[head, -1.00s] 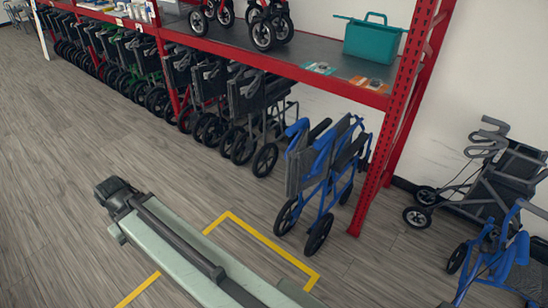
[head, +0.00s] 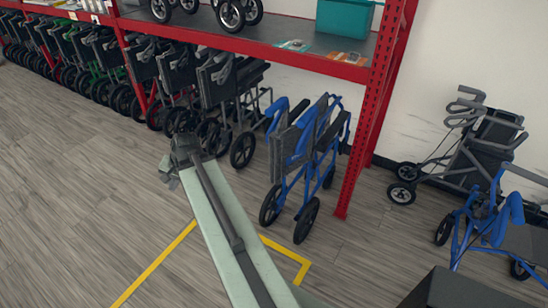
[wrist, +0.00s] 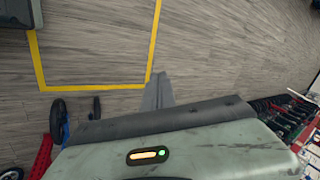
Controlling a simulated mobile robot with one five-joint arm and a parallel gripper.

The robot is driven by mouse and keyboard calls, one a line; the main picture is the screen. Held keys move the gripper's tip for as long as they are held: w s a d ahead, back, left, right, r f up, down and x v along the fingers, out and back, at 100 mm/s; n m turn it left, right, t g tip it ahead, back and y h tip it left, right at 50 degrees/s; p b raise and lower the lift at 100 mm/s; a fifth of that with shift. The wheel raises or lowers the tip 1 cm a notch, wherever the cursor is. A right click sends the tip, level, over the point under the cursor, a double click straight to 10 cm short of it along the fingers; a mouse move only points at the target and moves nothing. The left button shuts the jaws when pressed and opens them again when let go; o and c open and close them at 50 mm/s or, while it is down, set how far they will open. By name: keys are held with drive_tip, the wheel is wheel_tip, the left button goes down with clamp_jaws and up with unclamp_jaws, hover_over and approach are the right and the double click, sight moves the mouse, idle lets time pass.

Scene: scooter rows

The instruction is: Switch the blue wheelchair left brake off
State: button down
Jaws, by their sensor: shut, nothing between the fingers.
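A blue wheelchair (head: 327,135) stands folded and upright on the floor by the right end of the red shelf rack, in the head view. It has a grey seat and back and dark wheels. Its brake levers are too small to make out. In the wrist view, a blue part with a dark wheel (wrist: 58,118) shows at the lower left, partly cut off by my arm. My gripper (wrist: 158,78) is shut and empty, over bare floor, apart from the wheelchair. In the head view my arm reaches up left of the wheelchair, and the fingers cannot be made out.
The red shelf rack (head: 372,110) has an upright just right of the wheelchair. Folded dark wheelchairs (head: 220,85) line up to the left. A grey rollator (head: 490,145) and another blue-framed item (head: 500,215) stand at right. Yellow floor tape (head: 155,264) marks open floor in front.

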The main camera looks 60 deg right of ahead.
drive_tip(key=s+d+f+m+t+h+b, duration=0.1)
drive_tip(key=s+d+f+m+b, duration=0.2)
drive_tip(key=d, duration=0.6)
drive_tip(key=s+d+m+t+h+b, duration=0.1)
drive_tip(key=s+d+m+t+h, duration=0.3)
drive_tip(key=d, duration=0.6)
drive_tip(key=s+d+m+g+h+b, duration=0.1)
drive_tip(key=s+d+m+h+b, duration=0.2)
drive_tip(key=s+d+m, duration=0.9)
drive_tip(key=s+d+r+b, duration=0.1)
drive_tip(key=s+d, duration=0.2)
drive_tip(key=d, duration=0.4)
drive_tip(key=shift+b, duration=0.35)
drive_tip(key=shift+f, duration=0.1)
drive_tip(key=b+x, duration=0.5)
drive_tip(key=x, duration=0.5)
